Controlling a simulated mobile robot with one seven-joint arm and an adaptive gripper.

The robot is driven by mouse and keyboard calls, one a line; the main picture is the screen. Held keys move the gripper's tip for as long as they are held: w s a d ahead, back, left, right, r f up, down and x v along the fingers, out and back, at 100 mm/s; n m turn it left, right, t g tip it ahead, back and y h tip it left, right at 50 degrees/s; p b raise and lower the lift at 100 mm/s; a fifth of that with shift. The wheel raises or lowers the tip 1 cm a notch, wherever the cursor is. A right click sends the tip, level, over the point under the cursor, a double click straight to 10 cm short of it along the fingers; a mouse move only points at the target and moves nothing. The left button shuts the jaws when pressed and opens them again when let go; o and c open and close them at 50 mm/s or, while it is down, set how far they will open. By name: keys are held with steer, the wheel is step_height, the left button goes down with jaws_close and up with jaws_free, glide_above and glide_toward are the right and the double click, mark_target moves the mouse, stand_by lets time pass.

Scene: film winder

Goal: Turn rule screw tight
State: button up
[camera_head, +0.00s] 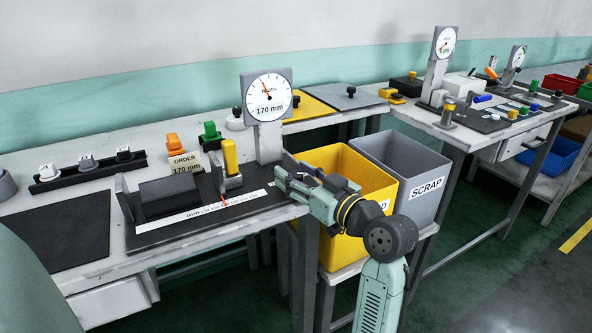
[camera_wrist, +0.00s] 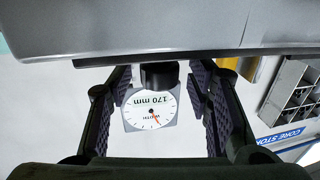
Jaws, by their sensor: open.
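The width rule (camera_head: 215,212) is a white mm strip along the front of a dark plate, with an orange pointer mark (camera_head: 223,200). A dial (camera_head: 269,97) reading 170 mm stands behind its right end; it shows upside down in the wrist view (camera_wrist: 150,112). My gripper (camera_head: 283,174) is at the right end of the plate. In the wrist view my gripper (camera_wrist: 160,92) is open, its fingers either side of a black knob (camera_wrist: 158,76), seemingly the rule screw, with gaps on both sides. In the head view my gripper hides this knob.
A dark block (camera_head: 168,196) and yellow-topped post (camera_head: 231,157) stand near the rule. Yellow (camera_head: 345,168) and grey SCRAP (camera_head: 405,160) bins stand right of the bench, behind my arm.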

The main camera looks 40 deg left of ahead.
steer(key=shift+a, duration=0.25)
jaws_close()
stand_by(0.5)
